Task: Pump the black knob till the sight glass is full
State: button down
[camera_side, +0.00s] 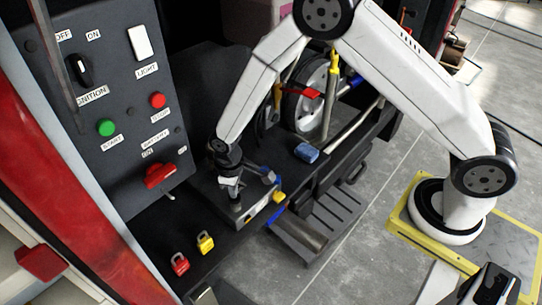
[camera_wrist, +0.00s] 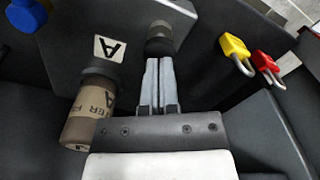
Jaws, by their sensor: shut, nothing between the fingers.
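My gripper (camera_wrist: 160,62) is shut and empty, its two grey fingers side by side in the wrist view. A black knob (camera_wrist: 160,32) shows just beyond the fingertips; I cannot tell whether they touch it. In the side view my gripper (camera_side: 234,192) points down over a dark housing by the coach's open bay, with a dark upright part (camera_side: 236,206) right under it. A brownish cylinder with filter lettering (camera_wrist: 88,115) stands left of the fingers, beside a white label marked A (camera_wrist: 108,49). I cannot make out the sight glass or its level.
Yellow (camera_side: 205,242) and red (camera_side: 180,264) padlocks lie on the ledge. A switch panel (camera_side: 120,110) rises at left. A blue block (camera_side: 307,153) and a wheel-like part (camera_side: 306,95) with red and yellow handles are to the right. Open floor lies beyond.

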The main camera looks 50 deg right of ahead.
jog(key=shift+f, duration=1.1)
jog(key=shift+r, duration=2.05)
jog(key=shift+f, duration=1.95)
jog(key=shift+r, duration=1.95)
jog(key=shift+r, duration=0.15)
jog(key=shift+r, duration=2.85)
